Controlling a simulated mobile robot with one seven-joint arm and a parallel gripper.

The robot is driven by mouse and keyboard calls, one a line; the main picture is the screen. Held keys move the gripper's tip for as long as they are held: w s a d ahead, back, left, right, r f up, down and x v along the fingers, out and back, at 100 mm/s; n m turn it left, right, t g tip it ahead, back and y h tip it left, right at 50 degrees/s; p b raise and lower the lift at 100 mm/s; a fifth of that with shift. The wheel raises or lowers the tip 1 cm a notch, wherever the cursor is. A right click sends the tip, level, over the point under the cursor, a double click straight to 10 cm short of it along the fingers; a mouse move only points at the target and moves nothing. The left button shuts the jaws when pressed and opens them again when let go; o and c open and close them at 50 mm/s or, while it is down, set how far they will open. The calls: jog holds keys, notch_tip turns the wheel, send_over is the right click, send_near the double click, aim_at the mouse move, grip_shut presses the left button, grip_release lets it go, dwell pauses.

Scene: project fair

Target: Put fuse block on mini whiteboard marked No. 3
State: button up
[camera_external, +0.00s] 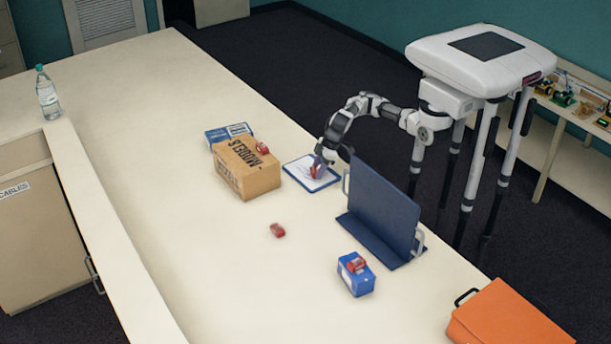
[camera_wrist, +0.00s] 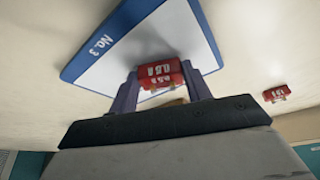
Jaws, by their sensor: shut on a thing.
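The mini whiteboard (camera_wrist: 120,60) is white with a blue edge and reads "No. 3" in the wrist view. In the external view the whiteboard (camera_external: 300,182) lies on the table beside the cardboard box. My gripper (camera_wrist: 160,82) is shut on a red fuse block (camera_wrist: 160,72) marked "0.5A". In the external view my gripper (camera_external: 322,162) is over the whiteboard with the fuse block (camera_external: 315,172) at its tip. I cannot tell whether the block touches the board.
Another red block (camera_external: 277,230) lies loose on the table. One red block (camera_external: 262,147) sits on the "MODELS" box (camera_external: 240,175), another (camera_external: 357,265) on a blue box (camera_external: 352,283). A dark blue upright panel (camera_external: 385,205) stands close right of the whiteboard. An orange case (camera_external: 510,318) is at front right.

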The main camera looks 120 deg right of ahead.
jog(key=shift+f, duration=0.15)
jog(key=o, duration=1)
jog(key=shift+c, duration=0.2)
jog(key=shift+r, duration=0.3)
jog(key=b+v, duration=0.1)
jog(key=v, duration=1)
jog(key=shift+s+r, duration=0.25)
jog(key=shift+r, duration=0.1)
